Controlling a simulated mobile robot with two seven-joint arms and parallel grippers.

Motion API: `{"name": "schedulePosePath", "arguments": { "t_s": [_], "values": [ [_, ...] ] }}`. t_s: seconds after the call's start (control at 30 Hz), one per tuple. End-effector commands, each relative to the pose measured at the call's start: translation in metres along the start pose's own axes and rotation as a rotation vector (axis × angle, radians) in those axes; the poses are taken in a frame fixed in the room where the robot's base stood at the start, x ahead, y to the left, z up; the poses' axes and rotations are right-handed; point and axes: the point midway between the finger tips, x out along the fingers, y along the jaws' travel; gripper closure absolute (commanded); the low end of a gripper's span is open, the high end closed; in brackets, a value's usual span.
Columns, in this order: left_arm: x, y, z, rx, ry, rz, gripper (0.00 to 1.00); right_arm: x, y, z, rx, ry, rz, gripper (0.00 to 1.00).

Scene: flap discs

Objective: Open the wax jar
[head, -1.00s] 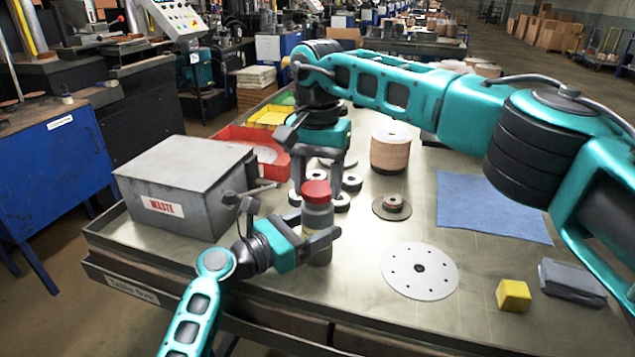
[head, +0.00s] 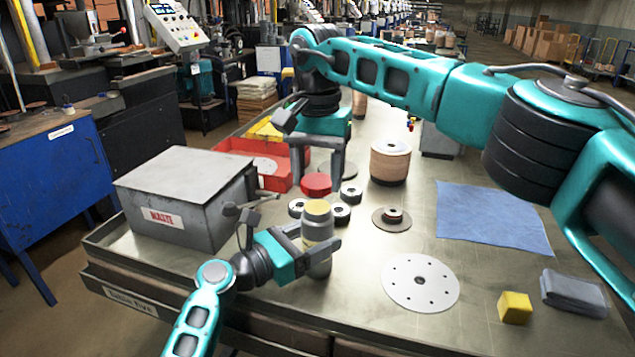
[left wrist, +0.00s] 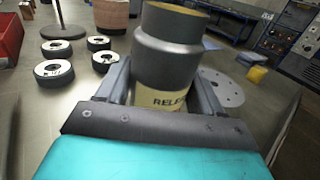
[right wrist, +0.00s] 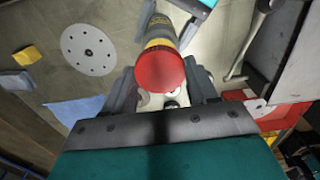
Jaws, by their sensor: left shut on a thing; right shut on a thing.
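The wax jar (head: 318,232) is a grey bottle with a yellowish label and a bare tan top. It stands upright near the table's front edge and also shows in the left wrist view (left wrist: 167,55). My left gripper (head: 312,256) is shut on its body from the side. The red lid (head: 316,184) is off the jar, just above and behind its top. My right gripper (head: 318,176) is shut on the lid from above. In the right wrist view the lid (right wrist: 160,70) sits between the fingers and hides part of the jar (right wrist: 160,30).
The grey waste box (head: 185,200) stands left of the jar, a red bin (head: 235,148) behind it. Several small rings (head: 342,213) lie close behind the jar. A white perforated disc (head: 420,284), yellow block (head: 514,308) and blue cloth (head: 490,218) lie to the right.

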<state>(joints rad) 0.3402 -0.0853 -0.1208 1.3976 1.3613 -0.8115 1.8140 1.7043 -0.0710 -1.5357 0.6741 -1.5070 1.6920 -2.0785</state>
Motion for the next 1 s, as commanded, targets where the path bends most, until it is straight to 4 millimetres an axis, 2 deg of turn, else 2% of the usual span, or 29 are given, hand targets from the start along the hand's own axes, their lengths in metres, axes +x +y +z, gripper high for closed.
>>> {"name": "schedulePosePath", "arguments": {
  "t_s": [0.13, 0.33, 0.37, 0.4, 0.63, 0.87, 1.0],
  "values": [
    [0.0, 0.0, -0.001, 0.0, 0.001, 0.0, 1.0, -0.016, -0.001, 0.0, 0.0, 0.0, -0.001, 0.79],
    [0.0, 0.0, 0.0, 0.0, 0.001, 0.0, 1.0, -0.017, 0.0, 0.0, 0.0, -0.001, 0.0, 0.79],
    [0.0, 0.0, 0.0, 0.0, 0.001, 0.0, 0.3, -0.017, 0.0, 0.0, 0.0, -0.001, 0.0, 0.79],
    [0.0, 0.0, 0.0, 0.0, 0.001, 0.0, 0.27, -0.017, 0.0, 0.0, 0.0, -0.001, 0.0, 0.79],
    [0.0, 0.0, 0.0, 0.0, 0.001, 0.0, 0.05, -0.016, 0.0, 0.0, 0.0, -0.001, 0.0, 0.79],
    [0.0, 0.0, 0.0, 0.0, 0.0, 0.0, 0.03, -0.016, 0.0, 0.0, 0.0, -0.001, 0.0, 0.79],
    [-0.008, 0.0, 0.0, 0.0, 0.001, 0.001, 0.03, -0.018, 0.0, 0.0, 0.0, -0.001, 0.0, 0.79]
  ]
}}
